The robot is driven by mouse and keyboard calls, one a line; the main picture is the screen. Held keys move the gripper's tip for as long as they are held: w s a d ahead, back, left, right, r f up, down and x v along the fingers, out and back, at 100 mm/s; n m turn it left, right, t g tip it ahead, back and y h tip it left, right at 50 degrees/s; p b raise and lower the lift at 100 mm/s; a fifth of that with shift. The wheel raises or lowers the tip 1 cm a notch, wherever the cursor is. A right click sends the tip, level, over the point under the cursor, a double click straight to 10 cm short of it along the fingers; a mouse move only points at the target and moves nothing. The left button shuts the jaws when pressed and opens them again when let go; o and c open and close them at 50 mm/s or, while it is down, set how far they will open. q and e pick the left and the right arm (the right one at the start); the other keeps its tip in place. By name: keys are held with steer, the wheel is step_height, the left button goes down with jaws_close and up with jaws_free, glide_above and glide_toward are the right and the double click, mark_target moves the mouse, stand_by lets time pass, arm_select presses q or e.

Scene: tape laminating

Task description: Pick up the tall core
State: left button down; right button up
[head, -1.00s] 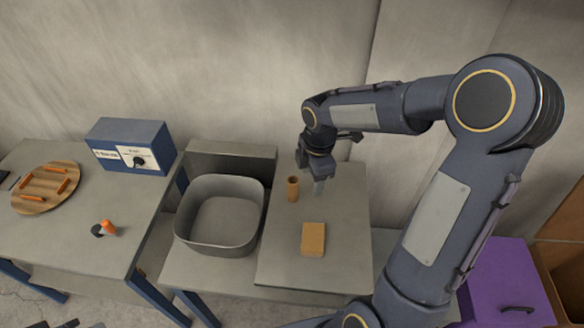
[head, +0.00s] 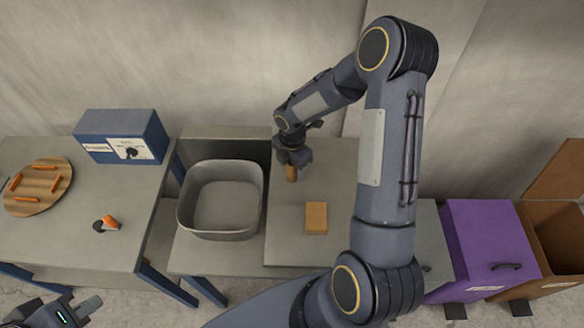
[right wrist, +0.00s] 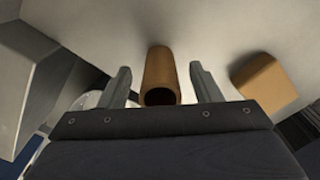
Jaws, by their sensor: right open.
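The tall core (head: 291,174) is a brown hollow cylinder standing upright on the grey board, partly hidden by my right gripper in the head view. My right gripper (head: 293,168) is over it, pointing down. In the right wrist view the core (right wrist: 160,72) shows between the two open fingers of my right gripper (right wrist: 158,85), with a gap visible on each side. My left gripper (head: 78,308) is at the lower left corner of the head view, away from the core; its fingers appear apart.
A tan block (head: 316,218) lies on the grey board (head: 285,240), nearer than the core. A grey basin (head: 187,215) stands to the left. A blue box (head: 122,136), wooden disc (head: 38,190) and orange-handled tool (head: 109,222) are on the left table. A purple cabinet (head: 485,245) stands at right.

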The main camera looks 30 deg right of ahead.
steer(key=c, duration=1.1)
steer(key=shift+o, duration=0.2)
steer(key=shift+r, duration=0.1)
